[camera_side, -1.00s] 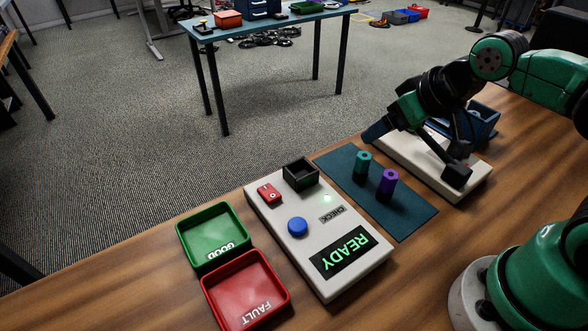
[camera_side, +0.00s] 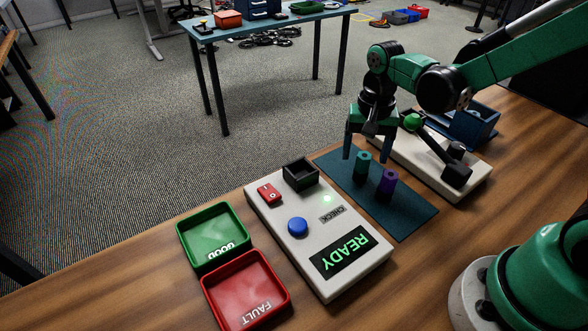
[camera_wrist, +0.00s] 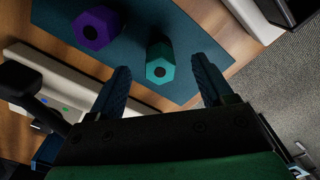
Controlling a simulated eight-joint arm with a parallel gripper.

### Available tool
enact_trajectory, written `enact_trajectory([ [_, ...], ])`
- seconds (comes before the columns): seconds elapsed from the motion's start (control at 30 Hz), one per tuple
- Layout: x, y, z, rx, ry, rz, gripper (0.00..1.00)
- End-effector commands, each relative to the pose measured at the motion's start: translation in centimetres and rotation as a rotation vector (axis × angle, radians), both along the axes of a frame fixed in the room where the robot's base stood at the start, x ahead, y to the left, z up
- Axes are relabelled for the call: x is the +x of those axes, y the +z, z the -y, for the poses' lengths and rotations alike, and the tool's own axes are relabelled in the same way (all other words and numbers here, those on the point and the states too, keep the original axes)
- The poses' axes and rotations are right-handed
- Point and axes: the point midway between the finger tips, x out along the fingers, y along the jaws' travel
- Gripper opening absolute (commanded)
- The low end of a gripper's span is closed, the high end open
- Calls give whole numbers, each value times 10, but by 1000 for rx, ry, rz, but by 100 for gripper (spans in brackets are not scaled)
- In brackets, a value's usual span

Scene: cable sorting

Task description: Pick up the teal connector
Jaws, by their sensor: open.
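The teal connector (camera_side: 361,163) stands upright on a dark blue mat (camera_side: 400,217). It is a short hexagonal piece with a dark hole in its top. A purple connector (camera_side: 387,184) of like shape stands close beside it. My gripper (camera_side: 367,153) points down above the mat, its fingers open and apart at the teal connector. In the wrist view the teal connector (camera_wrist: 160,68) lies just beyond and between the open fingertips (camera_wrist: 162,72), and the purple connector (camera_wrist: 95,30) is to the left, outside them. Nothing is held.
A white check box (camera_side: 282,245) with a READY screen, blue button and black socket (camera_side: 300,174) stands left of the mat. Green GOOD (camera_side: 186,240) and red FAULT (camera_side: 216,308) trays lie farther left. A white device with a lever (camera_side: 440,157) and a blue bin (camera_side: 480,128) stand right.

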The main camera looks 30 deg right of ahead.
Motion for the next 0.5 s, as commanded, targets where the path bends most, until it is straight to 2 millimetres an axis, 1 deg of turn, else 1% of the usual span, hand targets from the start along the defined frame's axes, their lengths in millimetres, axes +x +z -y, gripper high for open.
enact_trajectory([
  [0.1, 0, -16, 0, 0, 1, 1, 74],
  [0.23, 0, -29, 0, 0, 2, 1, 74],
  [0.37, 0, -37, 0, -1, 2, 2, 74],
  [0.5, 0, -38, 0, 0, 2, 3, 74],
])
